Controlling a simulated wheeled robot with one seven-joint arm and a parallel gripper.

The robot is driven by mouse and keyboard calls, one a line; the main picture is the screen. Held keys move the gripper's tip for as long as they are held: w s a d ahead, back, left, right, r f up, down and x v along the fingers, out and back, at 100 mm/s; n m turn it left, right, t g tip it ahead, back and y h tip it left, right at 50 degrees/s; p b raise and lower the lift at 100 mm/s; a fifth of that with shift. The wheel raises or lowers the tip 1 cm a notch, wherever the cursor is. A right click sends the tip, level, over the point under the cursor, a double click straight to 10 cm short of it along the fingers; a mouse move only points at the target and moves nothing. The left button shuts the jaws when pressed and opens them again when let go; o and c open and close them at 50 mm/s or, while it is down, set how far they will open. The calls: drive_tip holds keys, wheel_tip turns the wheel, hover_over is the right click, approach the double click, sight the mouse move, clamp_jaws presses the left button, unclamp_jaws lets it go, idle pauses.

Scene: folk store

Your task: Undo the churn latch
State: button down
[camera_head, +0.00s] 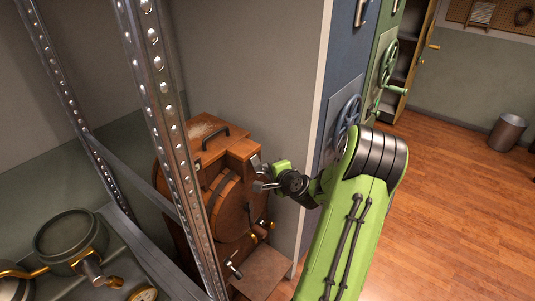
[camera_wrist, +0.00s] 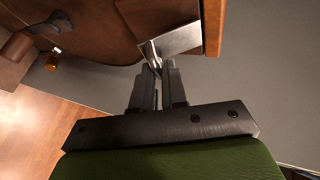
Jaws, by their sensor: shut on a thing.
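The wooden churn (camera_head: 228,200) stands in the alcove, with a round lid on its front and a box-like top. The churn latch (camera_wrist: 154,55) is a small metal piece beside a metal plate (camera_wrist: 172,40) near the churn's wooden edge. My gripper (camera_wrist: 156,70) is shut on the latch, its two fingers close together around it. In the head view my gripper (camera_head: 262,186) reaches the churn's upper right corner from the right. The fingers partly hide the latch there.
A metal shelf post (camera_head: 170,120) stands in front of the churn on the left. A metal pot (camera_head: 70,236) sits on the lower left shelf. Blue and green cabinets with handwheels (camera_head: 346,112) stand close behind my arm.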

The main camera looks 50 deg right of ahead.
drive_tip(key=shift+r+n+g+p, duration=0.35)
drive_tip(key=shift+r+g+p, duration=0.5)
drive_tip(key=shift+g+p, duration=0.95)
drive_tip(key=shift+r+n+g+p, duration=0.3)
drive_tip(key=shift+r+g+p, duration=0.65)
drive_tip(key=shift+p, duration=1.5)
drive_tip(key=shift+r+n+g+p, duration=0.35)
drive_tip(key=shift+r+g+p, duration=0.4)
drive_tip(key=shift+g+p, duration=1.1)
drive_tip(key=shift+p, duration=0.35)
drive_tip(key=shift+t, duration=0.3)
drive_tip(key=c, duration=1.2)
unclamp_jaws()
